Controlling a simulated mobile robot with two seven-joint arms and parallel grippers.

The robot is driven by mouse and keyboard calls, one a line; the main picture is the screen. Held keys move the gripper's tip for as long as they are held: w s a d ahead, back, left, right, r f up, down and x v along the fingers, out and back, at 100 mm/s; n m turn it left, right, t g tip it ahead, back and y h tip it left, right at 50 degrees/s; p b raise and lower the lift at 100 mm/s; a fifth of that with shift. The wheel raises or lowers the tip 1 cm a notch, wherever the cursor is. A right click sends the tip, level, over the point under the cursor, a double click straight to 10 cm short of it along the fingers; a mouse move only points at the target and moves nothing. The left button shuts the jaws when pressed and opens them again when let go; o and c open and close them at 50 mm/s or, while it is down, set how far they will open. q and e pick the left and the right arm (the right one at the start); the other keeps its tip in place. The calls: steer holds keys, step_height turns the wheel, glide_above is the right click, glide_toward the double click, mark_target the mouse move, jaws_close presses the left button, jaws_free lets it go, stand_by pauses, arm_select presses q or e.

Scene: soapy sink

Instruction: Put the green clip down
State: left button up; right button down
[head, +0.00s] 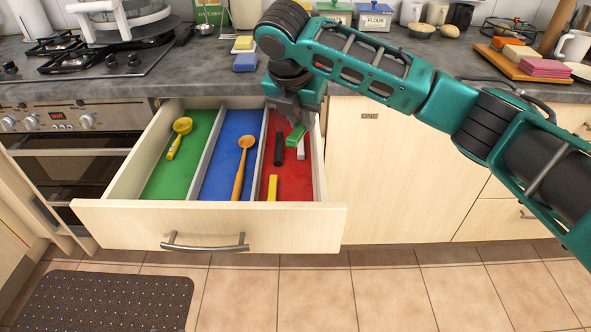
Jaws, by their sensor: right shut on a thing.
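The green clip (296,136) is in my right gripper (292,122), which points down over the red compartment (287,189) at the right of the open drawer. The gripper is shut on the clip, and its fingers partly hide it. I cannot tell whether the clip touches the drawer floor or a white clip (301,150) beside it. A black clip (279,149) and a yellow clip (272,187) also lie in the red compartment. My left gripper is not in view.
The counter edge (215,88) runs above the drawer. An oven door (65,170) stands at the left.

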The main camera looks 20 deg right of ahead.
steer(key=b, duration=0.2)
glide_above(303, 186)
steer(key=s, duration=0.1)
steer(key=f, duration=0.6)
steer(key=a+f, duration=0.1)
steer(key=f, duration=0.3)
steer(key=shift+s, duration=0.15)
steer(key=shift+f, duration=0.4)
step_height(303, 186, down, 5)
steer(key=shift+f+b, duration=0.15)
steer(key=shift+b, duration=0.4)
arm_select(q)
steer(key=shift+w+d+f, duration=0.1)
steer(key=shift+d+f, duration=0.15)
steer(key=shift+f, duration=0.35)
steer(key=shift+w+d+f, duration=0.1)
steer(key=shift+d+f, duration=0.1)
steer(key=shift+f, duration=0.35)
arm_select(e)
steer(key=c, duration=1.3)
jaws_free()
